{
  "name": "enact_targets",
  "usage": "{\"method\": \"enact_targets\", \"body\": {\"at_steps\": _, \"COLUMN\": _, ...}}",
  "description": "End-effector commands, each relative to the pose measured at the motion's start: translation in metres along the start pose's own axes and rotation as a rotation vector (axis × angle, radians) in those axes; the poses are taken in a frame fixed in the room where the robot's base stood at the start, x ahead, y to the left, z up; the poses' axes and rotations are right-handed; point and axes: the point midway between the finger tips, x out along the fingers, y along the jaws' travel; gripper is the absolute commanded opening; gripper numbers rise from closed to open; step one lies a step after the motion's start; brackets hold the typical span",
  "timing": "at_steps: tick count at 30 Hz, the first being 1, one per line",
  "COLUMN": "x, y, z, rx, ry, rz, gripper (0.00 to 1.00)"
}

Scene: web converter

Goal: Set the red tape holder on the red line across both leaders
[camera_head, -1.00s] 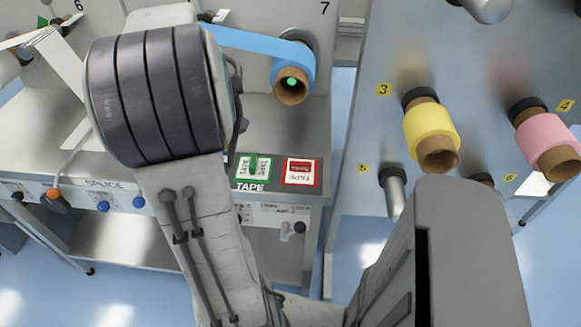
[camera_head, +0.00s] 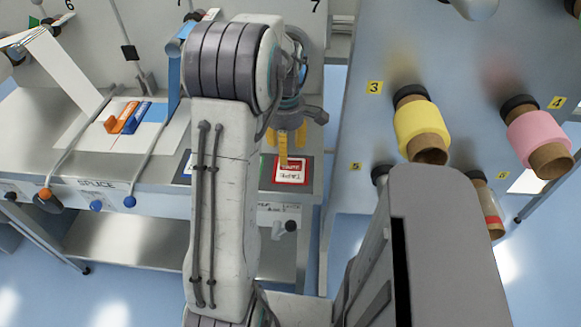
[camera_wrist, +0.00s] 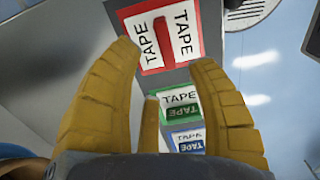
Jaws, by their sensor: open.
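The red tape holder (camera_wrist: 163,38) is a small red bar lying on a white card with a red border (camera_wrist: 180,62) in the wrist view. In the head view the red-bordered card (camera_head: 277,185) is at the right end of the bench, partly behind a finger. My gripper (camera_wrist: 163,57) is open and empty, its yellow fingers spread on either side of the red holder and apart from it. In the head view my gripper (camera_head: 290,142) hangs over the card. A white leader (camera_head: 62,65) and a blue leader (camera_head: 174,75) run down to the splice area. I cannot make out the red line.
An orange piece (camera_head: 121,117) and a blue piece (camera_head: 137,118) lie on the splice plate. Green (camera_wrist: 180,103) and blue (camera_wrist: 188,140) tape cards lie beside the red one. A panel with yellow (camera_head: 422,122) and pink (camera_head: 538,130) rolls stands to the right.

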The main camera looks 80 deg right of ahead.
Motion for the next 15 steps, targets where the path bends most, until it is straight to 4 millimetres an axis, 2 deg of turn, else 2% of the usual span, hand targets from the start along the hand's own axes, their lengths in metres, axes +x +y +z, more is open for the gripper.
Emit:
{"method": "enact_targets", "body": {"at_steps": 9, "x": 0.037, "y": -0.006, "z": 0.0, "rx": 0.0, "ry": 0.0, "rz": -0.004, "gripper": 0.52}}
{"method": "enact_targets", "body": {"at_steps": 15, "x": 0.048, "y": -0.006, "z": 0.0, "rx": 0.0, "ry": 0.0, "rz": -0.002, "gripper": 0.52}}
